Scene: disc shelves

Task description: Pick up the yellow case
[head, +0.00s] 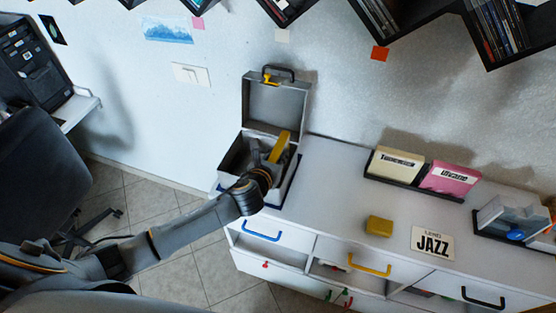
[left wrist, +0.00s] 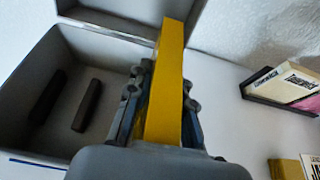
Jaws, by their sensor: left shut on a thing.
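The yellow case (head: 280,146) is a flat, narrow yellow piece. My left gripper (head: 272,160) is shut on it, at the open grey box (head: 274,104) on the cabinet's left end. In the left wrist view, the yellow case (left wrist: 168,80) stands up between the two dark fingers of my left gripper (left wrist: 160,105), with its lower part hidden by them. The grey box (left wrist: 25,105) lies behind and to the left there, with two dark bars (left wrist: 88,105) inside. I cannot tell whether the case is inside the box or above its rim. My right gripper is not in view.
The white cabinet (head: 330,190) carries a small yellow block (head: 379,225), a JAZZ sign (head: 432,242) and a dark holder with cream (head: 396,165) and pink (head: 450,179) cases. The grey box's lid stands open against the wall. Shelves hang above.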

